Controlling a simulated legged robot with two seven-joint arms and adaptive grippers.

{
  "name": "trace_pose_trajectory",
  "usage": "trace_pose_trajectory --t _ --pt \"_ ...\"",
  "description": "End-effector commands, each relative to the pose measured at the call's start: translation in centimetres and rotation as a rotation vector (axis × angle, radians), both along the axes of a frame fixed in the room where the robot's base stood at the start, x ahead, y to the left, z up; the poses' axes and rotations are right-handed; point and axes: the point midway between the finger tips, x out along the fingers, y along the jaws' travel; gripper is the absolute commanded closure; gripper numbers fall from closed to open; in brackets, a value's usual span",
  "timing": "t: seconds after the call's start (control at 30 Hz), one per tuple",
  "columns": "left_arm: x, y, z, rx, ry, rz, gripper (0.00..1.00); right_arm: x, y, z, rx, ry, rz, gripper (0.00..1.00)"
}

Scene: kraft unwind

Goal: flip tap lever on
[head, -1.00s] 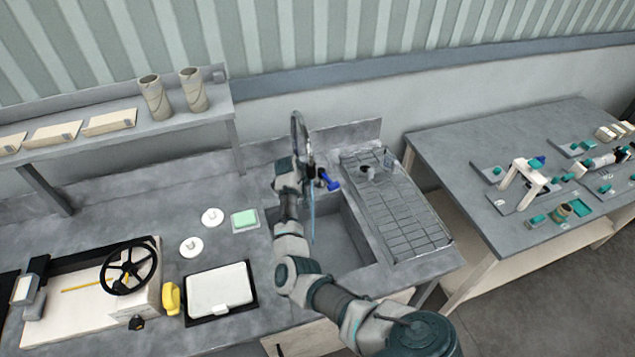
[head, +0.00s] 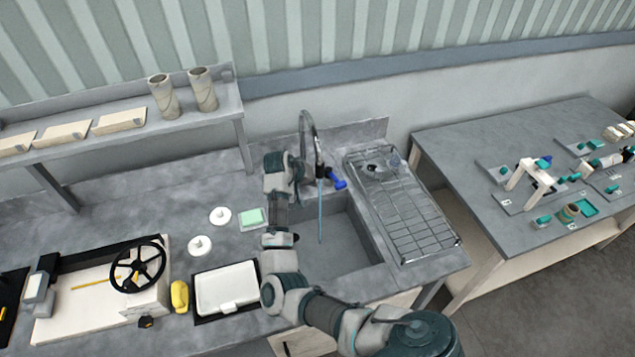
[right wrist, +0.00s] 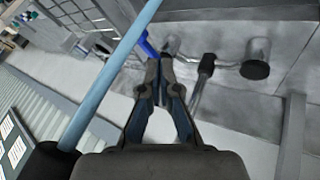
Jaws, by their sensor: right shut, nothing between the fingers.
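The tap (head: 309,128) is a tall grey curved spout behind the sink (head: 345,255). Its blue lever (head: 336,180) sticks out to the right of the tap's base and also shows in the right wrist view (right wrist: 147,46), partly behind the fingertips. A light-blue stream (head: 320,218) hangs from the spout into the sink and crosses the right wrist view (right wrist: 105,75) diagonally. My right gripper (head: 299,176) is just left of the tap, shut and empty; its fingers (right wrist: 160,62) show in the right wrist view. Whether they touch the lever is unclear. My left gripper is not in view.
A wire drying rack (head: 405,215) stands right of the sink. Left of it lie a green sponge (head: 253,217) and two white round pieces (head: 220,215). A shelf (head: 130,140) is at the back left. Another table (head: 470,150) stands at the right.

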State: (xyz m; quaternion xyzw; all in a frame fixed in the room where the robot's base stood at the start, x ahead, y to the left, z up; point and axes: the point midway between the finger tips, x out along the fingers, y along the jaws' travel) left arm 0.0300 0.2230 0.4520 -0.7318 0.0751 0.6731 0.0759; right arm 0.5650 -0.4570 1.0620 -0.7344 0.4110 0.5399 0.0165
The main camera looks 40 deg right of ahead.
Motion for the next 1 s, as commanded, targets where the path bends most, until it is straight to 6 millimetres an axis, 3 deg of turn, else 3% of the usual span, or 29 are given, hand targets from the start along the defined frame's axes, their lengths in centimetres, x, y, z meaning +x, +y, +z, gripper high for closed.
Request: trace_pose_trajectory --t 0.3,0.47,0.57,0.7,1.0 --pt "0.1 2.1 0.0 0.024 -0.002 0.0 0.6 0.1 -0.4 -0.2 0.002 0.004 0.006 1.0" --pt "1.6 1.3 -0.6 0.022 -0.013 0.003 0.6 0.6 -0.5 -1.2 -0.035 0.111 0.113 1.0" --pt "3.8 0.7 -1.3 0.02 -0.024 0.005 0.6 1.3 -0.1 -2.3 -0.094 0.284 0.281 1.0" --pt "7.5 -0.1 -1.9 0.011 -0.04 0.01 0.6 2.5 1.3 -3.8 -0.204 0.652 0.58 1.0" --pt "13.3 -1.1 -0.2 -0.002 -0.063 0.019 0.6 4.1 3.7 -5.9 -0.31 1.482 1.055 1.0"
